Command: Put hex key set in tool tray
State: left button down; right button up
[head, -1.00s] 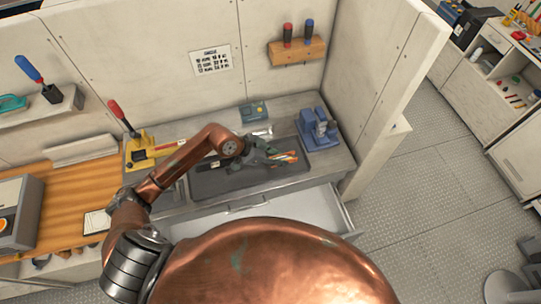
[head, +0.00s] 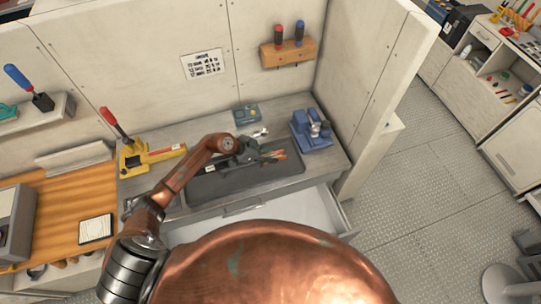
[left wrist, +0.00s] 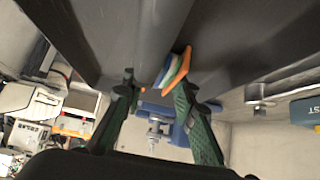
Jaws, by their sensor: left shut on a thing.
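The hex key set (head: 275,155) shows as a small bundle with orange, white and green parts at my left gripper's tip. In the left wrist view the hex key set (left wrist: 174,72) sits between the two green-and-black fingers. My left gripper (head: 257,154) is shut on it. The dark grey tool tray (head: 215,187) lies on the counter, directly under the gripper and the set in the head view. I cannot tell whether the set touches the tray floor. The arm hides part of the tray. My right gripper is out of view.
A blue vise (head: 311,130) stands right of the tray. A small teal box (head: 247,115) sits behind it. A yellow tool with a red handle (head: 135,153) stands to the left. An open drawer (head: 300,207) juts out below the counter front. A partition wall rises at the right.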

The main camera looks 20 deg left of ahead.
pick_arm(q)
jog(key=c, duration=1.6)
grip_release()
jog(key=v, duration=1.2)
jog(key=shift+s, duration=0.1)
